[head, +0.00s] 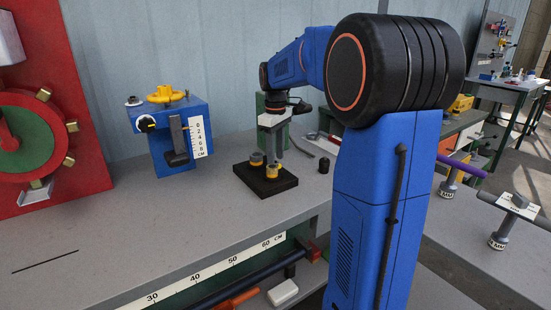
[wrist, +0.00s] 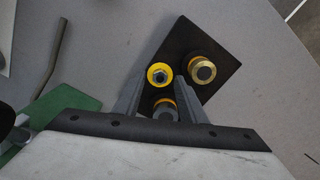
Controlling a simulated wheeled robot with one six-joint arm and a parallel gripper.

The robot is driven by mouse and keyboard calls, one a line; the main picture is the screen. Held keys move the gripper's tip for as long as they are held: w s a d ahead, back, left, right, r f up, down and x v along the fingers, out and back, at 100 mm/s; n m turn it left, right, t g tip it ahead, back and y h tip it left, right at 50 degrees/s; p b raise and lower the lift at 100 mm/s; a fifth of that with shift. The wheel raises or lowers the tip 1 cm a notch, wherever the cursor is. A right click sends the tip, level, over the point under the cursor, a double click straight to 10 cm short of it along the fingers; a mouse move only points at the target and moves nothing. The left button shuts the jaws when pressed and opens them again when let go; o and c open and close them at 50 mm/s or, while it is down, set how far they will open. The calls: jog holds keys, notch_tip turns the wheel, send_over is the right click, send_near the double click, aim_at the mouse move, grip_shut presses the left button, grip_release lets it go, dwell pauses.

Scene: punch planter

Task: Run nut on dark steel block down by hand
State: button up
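The dark steel block (wrist: 207,48) lies flat on the grey bench; in the head view the same block (head: 249,184) is under my gripper. Three round fittings stand on it. One has a yellow collar (wrist: 152,70) around a steel hex centre. A brass-topped fitting (wrist: 201,70) stands right of it, and a grey-topped fitting (wrist: 165,111) with a yellow band is nearer my palm. My gripper (wrist: 162,84) is open, with its fingers apart on either side of the hex-centred and grey-topped fittings. Whether a finger touches either one, I cannot tell. Which fitting carries the nut is unclear.
A blue box (head: 180,157) with a yellow handwheel and a scale stands left of the block. A green part (wrist: 72,100) and a bent grey rod (wrist: 52,62) are left in the wrist view. The bench's front left is mostly clear.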

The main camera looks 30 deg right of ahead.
jog(key=shift+f, duration=0.75)
jog(key=shift+c, duration=0.4)
grip_shut()
jog(key=shift+m, duration=0.4)
jog(key=m, duration=1.1)
jog(key=shift+a+m, duration=0.1)
jog(key=shift+m, duration=0.3)
